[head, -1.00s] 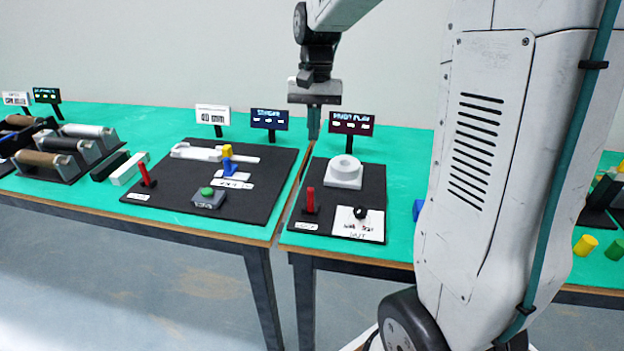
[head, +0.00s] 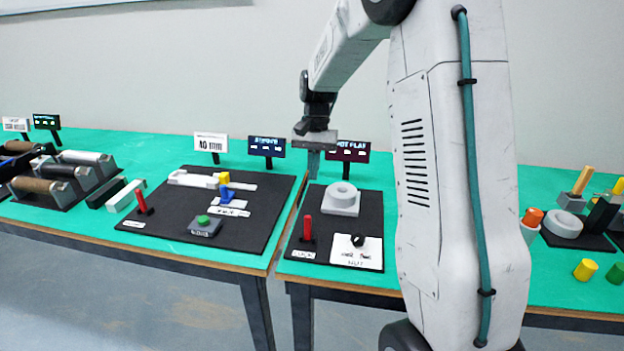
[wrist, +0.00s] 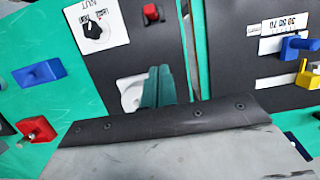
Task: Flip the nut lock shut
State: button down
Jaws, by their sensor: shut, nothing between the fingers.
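The nut lock appears as a red lever (head: 308,228) standing upright at the front left of a small black board (head: 327,256), beside a white NUT card with a black dial (head: 357,240). In the wrist view its red top (wrist: 151,11) shows at the upper edge, with the dial (wrist: 93,29) to its left. My gripper (head: 313,172) is shut and empty, above the back of the board and apart from the lever. Its teal fingers (wrist: 160,76) point toward the board in the wrist view and partly cover a white ring block.
The white ring block (head: 341,200) stands behind the dial. A larger black board (head: 263,232) to the left carries another red lever (head: 142,204), a green button (head: 204,221) and a blue and yellow piece. Small signs line the back. A gap separates the two tables.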

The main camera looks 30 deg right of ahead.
aim_at(308, 228)
jog(key=x, duration=0.7)
jog(key=shift+s+a+f, duration=0.1)
jog(key=shift+f, duration=0.15)
jog(key=shift+s+a+f, duration=0.2)
jog(key=shift+s+a, duration=0.9)
jog(key=shift+a, duration=0.05)
jog(key=shift+s+a, duration=0.3)
jog(key=shift+s+a+r, duration=0.1)
jog(key=shift+s+a, duration=0.05)
